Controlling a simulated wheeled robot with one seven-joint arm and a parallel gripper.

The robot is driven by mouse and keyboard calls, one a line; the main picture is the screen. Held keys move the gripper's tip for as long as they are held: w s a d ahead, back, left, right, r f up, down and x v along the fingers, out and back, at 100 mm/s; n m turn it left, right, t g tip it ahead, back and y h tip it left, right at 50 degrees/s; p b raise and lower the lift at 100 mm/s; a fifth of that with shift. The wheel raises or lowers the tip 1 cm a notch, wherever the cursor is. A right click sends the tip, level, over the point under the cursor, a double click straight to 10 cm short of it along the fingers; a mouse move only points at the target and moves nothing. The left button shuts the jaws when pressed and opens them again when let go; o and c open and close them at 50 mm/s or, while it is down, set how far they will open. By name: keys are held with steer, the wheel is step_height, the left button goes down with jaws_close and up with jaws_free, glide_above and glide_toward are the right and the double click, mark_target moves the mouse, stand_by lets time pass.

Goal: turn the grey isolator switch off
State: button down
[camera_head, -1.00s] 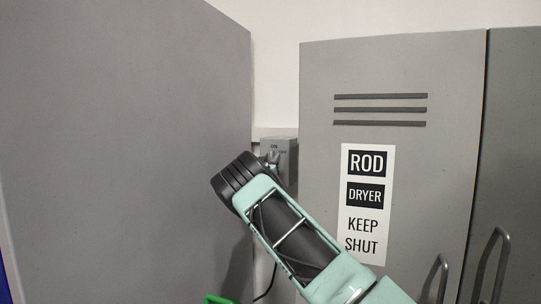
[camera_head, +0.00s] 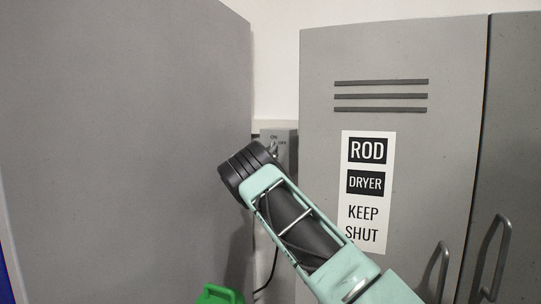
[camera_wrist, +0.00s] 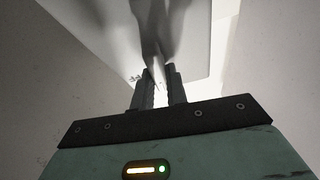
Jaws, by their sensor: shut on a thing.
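The grey isolator switch (camera_head: 291,146) is a box on the wall in the gap between two grey cabinets. In the head view the fingers are mostly hidden behind my wrist.
A large plain grey cabinet side (camera_head: 130,130) stands close on the left. A grey rod dryer cabinet (camera_head: 430,150) with a "KEEP SHUT" sign and bar handles stands on the right. A green object (camera_head: 220,294) and a dark cable (camera_head: 268,278) are below. The gap between cabinets is narrow.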

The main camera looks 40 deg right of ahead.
steer(key=shift+s+d+f+m+g+b, duration=0.1)
steer(key=shift+m+g+b, duration=1.1)
steer(key=shift+m, duration=1.7)
steer(key=shift+m+g+b, duration=0.65)
steer(key=shift+m+g, duration=1.05)
steer(key=shift+m, duration=1.2)
steer(key=c, duration=1.4)
jaws_free()
steer(key=b+v, duration=0.8)
steer(key=v, duration=0.9)
steer(key=shift+a, duration=0.3)
